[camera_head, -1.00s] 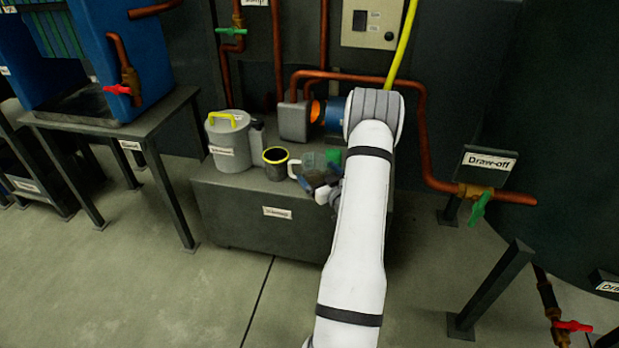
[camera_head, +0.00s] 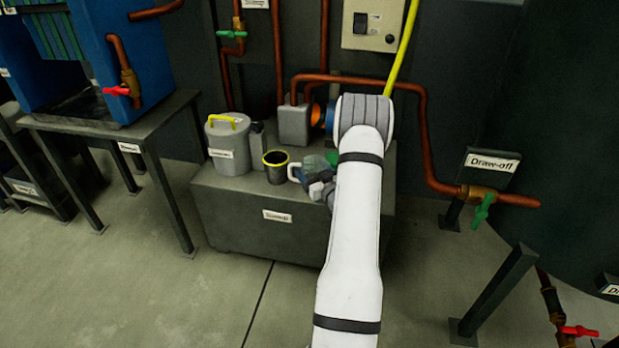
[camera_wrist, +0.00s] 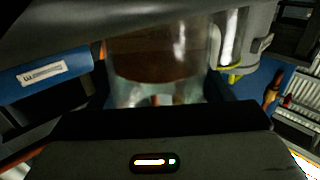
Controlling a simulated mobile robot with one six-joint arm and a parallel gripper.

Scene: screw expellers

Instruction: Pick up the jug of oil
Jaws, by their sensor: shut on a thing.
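The jug of oil (camera_head: 311,164) is a clear vessel with a pale handle on its left side, at the right of the grey cabinet top in the head view. My gripper (camera_head: 321,184) is at its front right and hides part of it. In the wrist view the jug (camera_wrist: 160,55) fills the space between my fingers, with dark brown liquid inside. My gripper (camera_wrist: 160,98) is shut on the jug. I cannot tell whether the jug's base touches the cabinet top.
The grey cabinet (camera_head: 240,215) also bears a black cup with a yellow rim (camera_head: 275,167) and a grey lidded can with a yellow handle (camera_head: 228,145), both left of the jug. Copper pipes (camera_head: 425,130) and a motor unit stand behind. Open floor lies in front.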

